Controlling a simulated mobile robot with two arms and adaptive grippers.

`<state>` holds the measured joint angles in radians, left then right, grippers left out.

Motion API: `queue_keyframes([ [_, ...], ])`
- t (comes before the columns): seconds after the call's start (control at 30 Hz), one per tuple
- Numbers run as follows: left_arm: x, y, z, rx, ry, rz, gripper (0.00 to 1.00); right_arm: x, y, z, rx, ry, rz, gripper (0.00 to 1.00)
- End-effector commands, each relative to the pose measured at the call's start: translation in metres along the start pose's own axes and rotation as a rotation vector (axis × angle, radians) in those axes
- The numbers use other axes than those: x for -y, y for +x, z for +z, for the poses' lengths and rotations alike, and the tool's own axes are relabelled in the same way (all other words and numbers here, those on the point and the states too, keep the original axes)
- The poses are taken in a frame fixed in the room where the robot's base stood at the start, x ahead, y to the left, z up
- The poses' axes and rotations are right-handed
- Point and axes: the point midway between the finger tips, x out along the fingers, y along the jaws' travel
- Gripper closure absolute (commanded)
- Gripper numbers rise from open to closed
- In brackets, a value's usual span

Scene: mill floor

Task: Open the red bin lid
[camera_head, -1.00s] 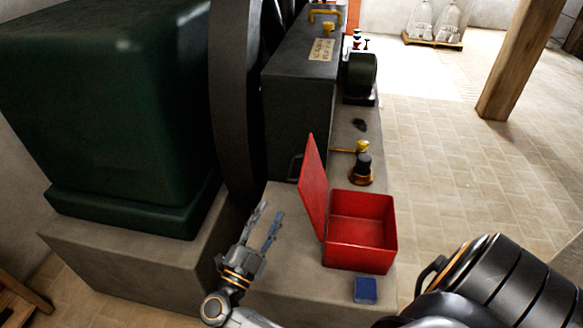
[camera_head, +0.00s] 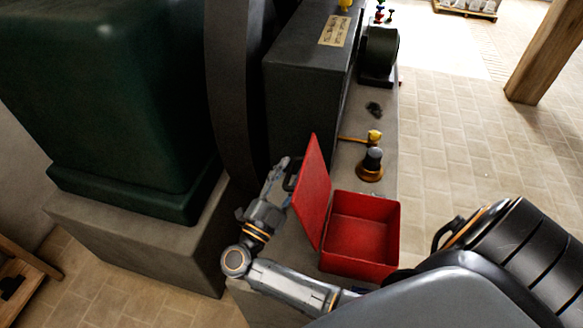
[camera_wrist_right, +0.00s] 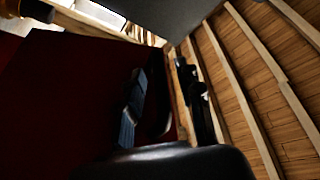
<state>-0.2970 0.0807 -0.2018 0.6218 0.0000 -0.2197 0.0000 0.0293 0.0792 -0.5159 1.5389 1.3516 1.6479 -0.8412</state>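The red bin (camera_head: 392,235) stands on the grey plinth with its inside showing and empty. Its red lid (camera_head: 312,190) is raised on the left side, standing nearly upright and leaning a little left over the hinge edge. My right gripper (camera_head: 278,170) is just left of the lid, at its outer face. Its fingers look apart, with nothing between them, though seen nearly edge-on. I cannot tell if they touch the lid. In the right wrist view the dark red lid (camera_wrist_right: 60,105) fills the left side, beside a finger. My left gripper is not in view.
A black machine housing (camera_head: 305,75) and dark wheel (camera_head: 235,100) stand behind the lid. A brass-based black knob (camera_head: 371,165) stands behind the bin. A green machine block (camera_head: 110,100) is at left. Tiled floor (camera_head: 460,130) is clear at right.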

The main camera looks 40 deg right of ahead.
Motion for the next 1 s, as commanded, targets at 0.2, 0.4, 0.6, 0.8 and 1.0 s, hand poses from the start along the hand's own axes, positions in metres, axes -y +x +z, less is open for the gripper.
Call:
queue_keyframes([
  [0.2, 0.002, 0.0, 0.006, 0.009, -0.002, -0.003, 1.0, 0.0, 0.0, 0.0, 0.0, 0.0, 0.0, 0.79],
  [0.4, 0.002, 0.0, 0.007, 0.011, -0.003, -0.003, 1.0, 0.0, 0.0, 0.0, 0.0, 0.0, 0.0, 1.0],
  [0.6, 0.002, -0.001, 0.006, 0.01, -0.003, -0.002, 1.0, 0.0, 0.001, -0.001, 0.001, 0.004, 0.003, 1.0],
  [0.8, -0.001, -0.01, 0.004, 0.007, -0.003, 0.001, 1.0, -0.008, 0.009, -0.02, 0.004, 0.113, 0.053, 1.0],
  [1.0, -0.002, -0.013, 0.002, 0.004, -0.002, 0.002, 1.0, -0.016, 0.014, -0.031, 0.002, 0.192, 0.083, 1.0],
])
